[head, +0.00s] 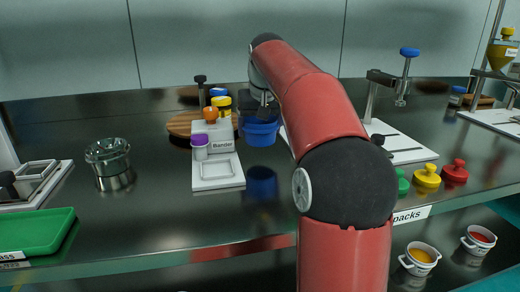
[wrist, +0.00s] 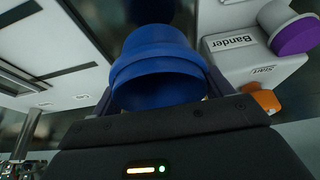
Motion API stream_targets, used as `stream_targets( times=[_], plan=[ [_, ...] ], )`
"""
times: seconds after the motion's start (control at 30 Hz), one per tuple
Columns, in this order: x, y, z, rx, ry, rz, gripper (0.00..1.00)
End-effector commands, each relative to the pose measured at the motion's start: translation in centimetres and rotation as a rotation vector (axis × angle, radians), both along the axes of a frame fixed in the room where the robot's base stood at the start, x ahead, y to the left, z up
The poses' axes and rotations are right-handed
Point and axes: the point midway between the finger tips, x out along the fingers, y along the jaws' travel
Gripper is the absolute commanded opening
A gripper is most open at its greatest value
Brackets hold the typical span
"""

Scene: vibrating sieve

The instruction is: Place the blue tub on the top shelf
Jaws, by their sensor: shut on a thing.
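The blue tub (head: 260,132) is a round tub with a wide rim, held above the steel counter to the right of the white "Bander" device. A dark blue reflection shows on the counter below it. In the wrist view the tub (wrist: 158,68) fills the upper middle, between the two fingers. My gripper (head: 264,108) is shut on the tub, partly hidden behind my red arm; it also shows in the wrist view (wrist: 160,92). A steel counter (head: 150,222) lies below the tub. I cannot tell which surface is the top shelf.
The Bander device (head: 218,172) with its purple knob stands close left of the tub. A wooden board (head: 178,126) with yellow and blue lidded pots is behind it. A white-based stand (head: 410,150) is on the right. Green, yellow and red weights (head: 427,176) stand near the front edge.

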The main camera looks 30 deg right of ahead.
Motion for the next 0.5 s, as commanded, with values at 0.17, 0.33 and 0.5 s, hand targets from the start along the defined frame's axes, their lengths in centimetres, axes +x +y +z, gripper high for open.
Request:
stream_targets(
  times=[0.17, 0.33, 0.5],
  plan=[
    [0.0, 0.0, -1.4, -0.001, 0.0, -0.001, 0.56],
    [0.0, 0.0, -4.0, 0.0, 0.001, -0.001, 0.56],
    [0.0, 0.0, -4.8, 0.0, -0.001, -0.001, 0.56]
  ],
)
